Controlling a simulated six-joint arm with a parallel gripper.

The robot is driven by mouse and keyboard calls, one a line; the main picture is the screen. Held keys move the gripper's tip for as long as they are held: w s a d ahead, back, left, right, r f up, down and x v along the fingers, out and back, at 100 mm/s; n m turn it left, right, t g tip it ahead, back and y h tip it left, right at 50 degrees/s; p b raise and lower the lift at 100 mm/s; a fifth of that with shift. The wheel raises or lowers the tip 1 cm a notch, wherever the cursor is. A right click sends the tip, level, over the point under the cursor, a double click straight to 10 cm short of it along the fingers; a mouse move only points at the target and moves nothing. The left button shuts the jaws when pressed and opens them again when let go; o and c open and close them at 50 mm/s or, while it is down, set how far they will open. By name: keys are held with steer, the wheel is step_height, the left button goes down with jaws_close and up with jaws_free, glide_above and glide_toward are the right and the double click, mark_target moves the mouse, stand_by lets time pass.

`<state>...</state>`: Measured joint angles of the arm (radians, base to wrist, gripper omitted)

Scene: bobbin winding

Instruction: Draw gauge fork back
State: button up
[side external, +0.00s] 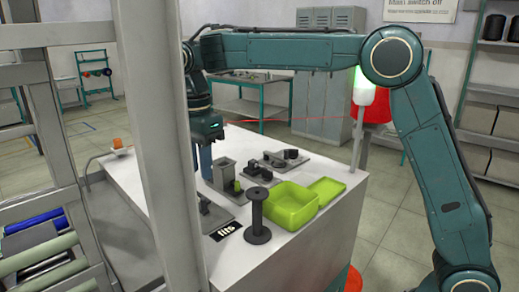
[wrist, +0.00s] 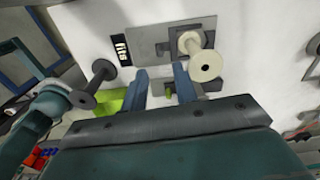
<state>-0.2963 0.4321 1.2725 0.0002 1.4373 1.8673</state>
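I cannot single out the gauge fork for sure. A dark piece (wrist: 163,47) on a grey plate (wrist: 148,32), beside the "fits" label (wrist: 122,48), may be part of the gauge. A cream bobbin (wrist: 205,66) is at the right end of that plate in the wrist view; I cannot make it out in the side view. In the side view my gripper (side external: 205,160) points down over the table, partly hidden by the pale post. I see nothing held.
The pale post (side external: 165,130) crosses the near view.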

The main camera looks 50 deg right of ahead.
mark_target(203, 198)
steer(key=shift+f, duration=3.7)
steer(key=shift+r, duration=0.1)
steer(key=c, duration=0.6)
steer(key=shift+o, duration=0.2)
